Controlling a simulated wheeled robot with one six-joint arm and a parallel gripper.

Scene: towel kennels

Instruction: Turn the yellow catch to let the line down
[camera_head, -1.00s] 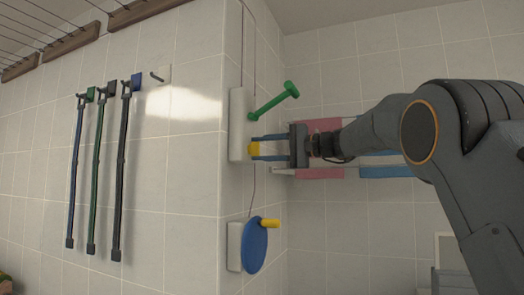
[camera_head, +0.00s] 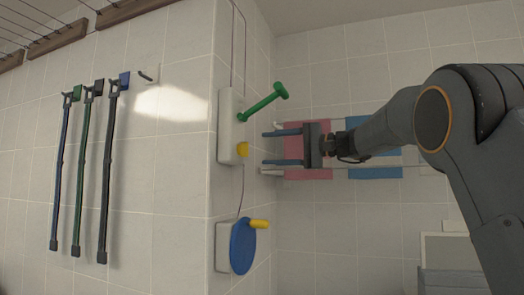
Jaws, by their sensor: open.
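The yellow catch (camera_head: 242,150) sits on the lower part of a white wall box (camera_head: 227,130), near the tiled corner. A green lever (camera_head: 262,103) sticks out of the same box above the catch, slanting up to the right. The line (camera_head: 241,190) runs down the wall from the box to a blue reel (camera_head: 243,246) with a yellow handle (camera_head: 259,224). My gripper (camera_head: 267,148) is open and empty just right of the catch. Its two blue fingers point left and are apart from the catch, one above its height and one below.
Pink (camera_head: 305,165) and blue (camera_head: 372,160) towels hang on a rail behind my gripper. Several leads (camera_head: 84,170) hang from hooks on the left wall, beside an empty hook (camera_head: 147,75). A wooden rack with lines (camera_head: 57,38) is at upper left.

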